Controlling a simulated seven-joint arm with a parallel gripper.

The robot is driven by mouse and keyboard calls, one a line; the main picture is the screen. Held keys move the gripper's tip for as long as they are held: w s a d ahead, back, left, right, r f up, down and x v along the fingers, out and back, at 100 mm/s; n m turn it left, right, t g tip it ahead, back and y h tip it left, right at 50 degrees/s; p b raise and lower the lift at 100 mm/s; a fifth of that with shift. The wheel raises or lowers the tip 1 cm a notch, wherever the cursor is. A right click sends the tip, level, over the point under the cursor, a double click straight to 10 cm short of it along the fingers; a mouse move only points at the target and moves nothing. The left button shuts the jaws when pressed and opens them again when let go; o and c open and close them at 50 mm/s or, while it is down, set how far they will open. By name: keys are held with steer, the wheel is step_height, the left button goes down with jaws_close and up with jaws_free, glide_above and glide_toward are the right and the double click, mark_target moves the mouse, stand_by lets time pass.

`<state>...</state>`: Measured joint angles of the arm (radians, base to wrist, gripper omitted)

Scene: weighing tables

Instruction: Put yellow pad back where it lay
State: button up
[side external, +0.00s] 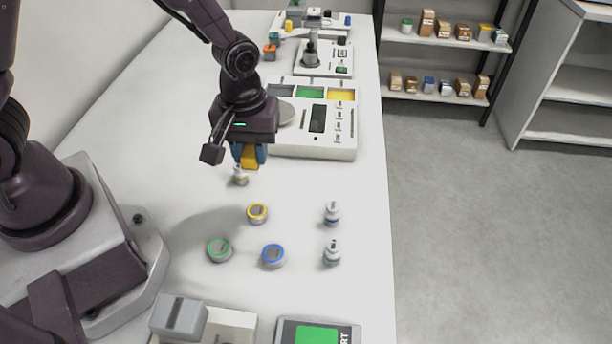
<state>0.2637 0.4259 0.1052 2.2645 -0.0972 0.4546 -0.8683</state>
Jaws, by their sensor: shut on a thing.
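My gripper (249,160) is above the white table, in front of the weighing device. It is shut, with a yellow block-like piece (250,158) between its blue fingers; I take this for the yellow pad. The fingers hide part of it. A small pale bottle-like weight (240,176) shows just below and left of the fingertips; I cannot tell whether it touches them. A yellow-ringed disc (257,213) lies on the table nearer the camera.
Green-ringed (219,250) and blue-ringed (273,256) discs lie nearby.

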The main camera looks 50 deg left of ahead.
steer(key=w+f, duration=0.2)
steer(key=w, duration=0.3)
glide_above(306, 186)
steer(key=f, duration=0.3)
steer(key=s+f, duration=0.1)
steer(key=f, duration=0.1)
steer(key=shift+a+f, duration=0.1)
steer(key=shift+w+f, duration=0.55)
steer(key=shift+f, duration=1.5)
steer(key=shift+f, duration=0.1)
steer(key=o, duration=0.9)
step_height(306, 186, up, 12)
steer(key=shift+r, duration=0.15)
